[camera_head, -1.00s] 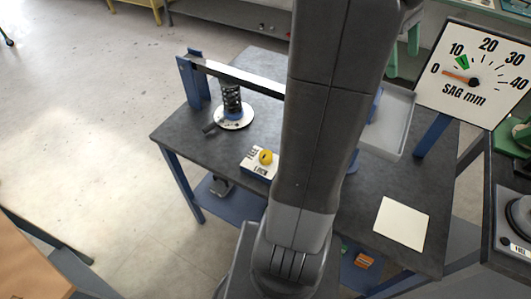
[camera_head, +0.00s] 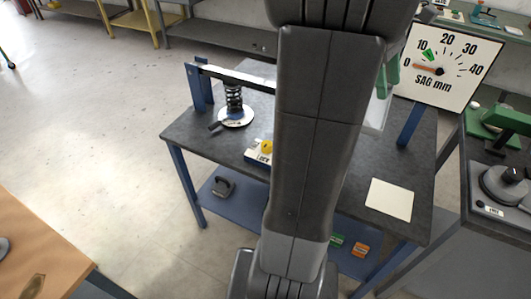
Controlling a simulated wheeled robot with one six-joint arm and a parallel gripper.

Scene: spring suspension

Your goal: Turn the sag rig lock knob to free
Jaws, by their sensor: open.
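The lock knob (camera_head: 266,147) is a round yellow knob on a small block (camera_head: 256,158) with white label faces and a blue base. The block sits on the dark table, and my arm hides its right part, so the knob's setting cannot be read. The sag rig has a blue post (camera_head: 200,88), a long bar (camera_head: 236,76) and a dark coil spring (camera_head: 234,99) standing on a round white plate (camera_head: 236,118). The SAG mm dial (camera_head: 446,68) has its orange needle near 0 and a green mark near 10. My gripper is out of view.
A cream square sheet (camera_head: 389,199) lies at the table's right front. A blue lower shelf (camera_head: 232,212) holds a dark item (camera_head: 223,187) and small boxes (camera_head: 360,250). A wooden table (camera_head: 50,245) stands at lower left, a grey bench (camera_head: 470,165) at right. Floor at left is clear.

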